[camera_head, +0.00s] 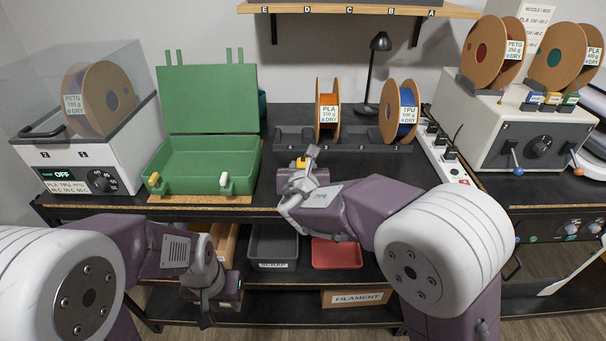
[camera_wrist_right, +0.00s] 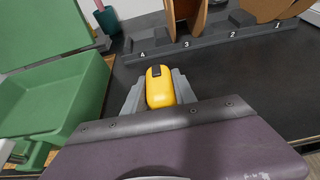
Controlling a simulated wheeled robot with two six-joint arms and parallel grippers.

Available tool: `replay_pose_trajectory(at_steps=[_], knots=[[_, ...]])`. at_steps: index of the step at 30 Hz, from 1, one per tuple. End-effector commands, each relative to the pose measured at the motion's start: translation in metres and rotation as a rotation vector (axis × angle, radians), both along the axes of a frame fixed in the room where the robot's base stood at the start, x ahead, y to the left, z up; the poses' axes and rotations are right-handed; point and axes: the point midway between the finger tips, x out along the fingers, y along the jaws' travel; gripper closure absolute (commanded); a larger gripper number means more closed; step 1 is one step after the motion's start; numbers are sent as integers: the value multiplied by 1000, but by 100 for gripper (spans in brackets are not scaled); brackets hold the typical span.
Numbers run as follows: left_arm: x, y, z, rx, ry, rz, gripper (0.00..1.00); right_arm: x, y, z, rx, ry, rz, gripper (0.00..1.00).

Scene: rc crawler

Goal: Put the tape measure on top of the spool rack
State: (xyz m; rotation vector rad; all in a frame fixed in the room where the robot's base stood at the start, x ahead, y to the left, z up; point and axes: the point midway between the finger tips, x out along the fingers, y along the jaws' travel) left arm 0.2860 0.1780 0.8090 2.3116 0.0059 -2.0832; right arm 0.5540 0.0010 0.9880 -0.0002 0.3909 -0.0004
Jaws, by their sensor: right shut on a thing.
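The yellow tape measure with a black patch (camera_wrist_right: 160,88) is held between the fingers of my right gripper (camera_wrist_right: 157,95). In the head view, a small part of the tape measure (camera_head: 301,163) shows above the right gripper (camera_head: 300,174), over the front of the bench. The spool rack (camera_head: 294,137) is a long, low grey rack with numbered places at the back of the bench, beyond the gripper. It holds an orange spool (camera_head: 328,108) and a blue spool (camera_head: 399,108). My left gripper (camera_head: 207,308) hangs low in front of the bench, and its finger gap is unclear.
An open green case (camera_head: 207,180) stands left of the right gripper, beside a white dryer (camera_head: 90,165). A power strip (camera_head: 446,160) and a white machine (camera_head: 515,130) are on the right. A wooden shelf (camera_head: 355,9) hangs above. Black bench top around the right gripper is clear.

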Motion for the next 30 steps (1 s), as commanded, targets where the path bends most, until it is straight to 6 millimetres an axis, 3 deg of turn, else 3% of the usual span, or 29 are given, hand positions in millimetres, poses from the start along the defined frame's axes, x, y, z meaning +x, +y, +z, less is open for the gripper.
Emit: replay_pose_trajectory(at_steps=[2,14,15,16,27,30], knots=[[0,0,-5,0,0,0,64,0,0,-10,-1,0,0,100],[0,0,-10,0,0,0,64,0,0,-14,1,-1,1,100],[0,0,-8,0,0,0,64,0,0,-12,1,0,1,56],[0,0,-8,0,0,0,64,0,0,-12,1,0,0,48],[0,0,-1,0,0,0,64,0,0,-6,1,0,0,46],[0,0,-2,0,0,0,64,-16,1,0,3,-1,2,46]])
